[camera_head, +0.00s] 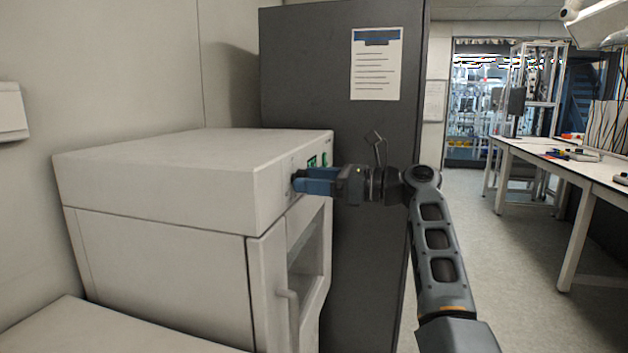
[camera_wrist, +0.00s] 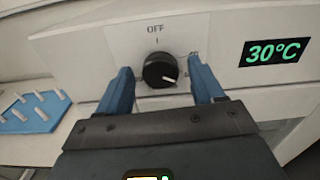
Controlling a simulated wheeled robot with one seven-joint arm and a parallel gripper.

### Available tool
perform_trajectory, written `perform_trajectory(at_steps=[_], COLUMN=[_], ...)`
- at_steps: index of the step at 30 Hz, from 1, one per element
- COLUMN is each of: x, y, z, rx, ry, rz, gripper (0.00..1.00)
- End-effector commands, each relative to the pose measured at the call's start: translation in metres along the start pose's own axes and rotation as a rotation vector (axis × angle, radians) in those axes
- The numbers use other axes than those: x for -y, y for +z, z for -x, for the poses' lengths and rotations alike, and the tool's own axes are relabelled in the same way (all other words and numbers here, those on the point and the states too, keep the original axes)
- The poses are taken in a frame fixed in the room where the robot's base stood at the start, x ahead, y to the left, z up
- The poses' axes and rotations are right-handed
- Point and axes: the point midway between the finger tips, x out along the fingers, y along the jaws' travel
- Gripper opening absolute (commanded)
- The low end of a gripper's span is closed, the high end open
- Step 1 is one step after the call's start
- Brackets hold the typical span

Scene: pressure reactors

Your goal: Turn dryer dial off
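The dryer (camera_head: 190,190) is a white box-shaped unit at the left in the head view. Its black round dial (camera_wrist: 160,70) shows in the wrist view on the front panel, below the word OFF and a short mark. The dial's white pointer line is turned toward the lower right, away from the OFF mark. My gripper (camera_head: 297,180) is at the dryer's front panel. In the wrist view its two blue fingers (camera_wrist: 160,80) are spread, one on each side of the dial, with visible gaps. The dial is hidden in the head view.
A green display (camera_wrist: 273,51) reading 30°C is right of the dial. The dryer door has a handle (camera_head: 289,315) below. A dark cabinet (camera_head: 380,130) stands behind my gripper. A blue rack (camera_wrist: 32,112) with white pegs lies at the left in the wrist view.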

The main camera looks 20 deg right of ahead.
Motion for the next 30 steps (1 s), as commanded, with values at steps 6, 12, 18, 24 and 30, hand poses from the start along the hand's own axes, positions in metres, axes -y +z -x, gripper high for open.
perform_trajectory(at_steps=[6, 12, 18, 24, 30], x=[0.0, 0.0, -0.0001, -0.0001, -0.0002], y=[0.0, -0.0001, -0.0001, 0.0004, 0.0014], z=[0.0003, 0.0003, 0.0004, 0.0005, 0.0007], rx=[0.0, 0.0, 0.0, 0.0, 0.0], ry=[0.0, 0.0, 0.0, 0.0, 0.0], rz=[0.0, 0.0, 0.001, 0.026, 0.119], gripper=[0.45, 0.26, 0.13, 0.13, 0.13])
